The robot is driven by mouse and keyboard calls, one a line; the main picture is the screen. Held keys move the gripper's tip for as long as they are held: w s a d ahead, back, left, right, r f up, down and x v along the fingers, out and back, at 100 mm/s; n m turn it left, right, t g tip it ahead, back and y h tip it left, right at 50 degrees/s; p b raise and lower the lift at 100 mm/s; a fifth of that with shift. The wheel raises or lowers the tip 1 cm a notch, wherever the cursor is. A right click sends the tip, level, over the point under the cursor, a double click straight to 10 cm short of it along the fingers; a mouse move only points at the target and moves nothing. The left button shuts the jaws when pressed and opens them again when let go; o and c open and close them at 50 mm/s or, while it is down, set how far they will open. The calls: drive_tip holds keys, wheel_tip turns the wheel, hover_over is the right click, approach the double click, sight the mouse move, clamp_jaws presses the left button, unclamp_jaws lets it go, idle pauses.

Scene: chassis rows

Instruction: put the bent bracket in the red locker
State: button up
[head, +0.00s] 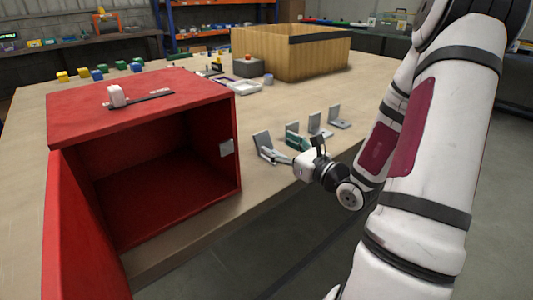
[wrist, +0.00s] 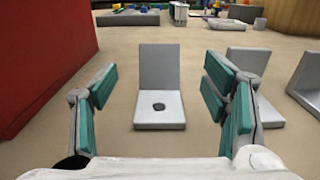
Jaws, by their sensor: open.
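The red locker (head: 135,97) stands on the table at the left with its door (head: 75,235) swung open and its inside empty. It also shows at the left edge of the wrist view (wrist: 40,60). A grey bent bracket (head: 263,142) stands to the right of the locker. In the wrist view the bracket (wrist: 160,85) is centred ahead, with an upright plate and a flat foot with a dark hole. My gripper (head: 290,150) is open, its green-padded fingers (wrist: 170,100) on either side of the bracket's foot in the picture, not visibly touching it.
Several similar brackets (head: 315,123) stand in a row to the right, close to my gripper. A wooden crate (head: 300,58), a red button box (head: 246,66) and a tray (head: 243,87) are behind. A white object (head: 117,96) sits on the locker's top.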

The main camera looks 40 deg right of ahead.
sight(262, 136)
drive_tip(key=w+b, duration=0.1)
drive_tip(key=w, duration=0.3)
drive_tip(key=w+b, duration=0.1)
drive_tip(key=w, duration=0.3)
drive_tip(key=shift+w+a+f, duration=0.1)
drive_tip(key=shift+w+a, duration=0.05)
drive_tip(key=shift+a, duration=0.05)
drive_tip(key=shift+c, duration=0.3)
drive_tip(key=c, duration=1.4)
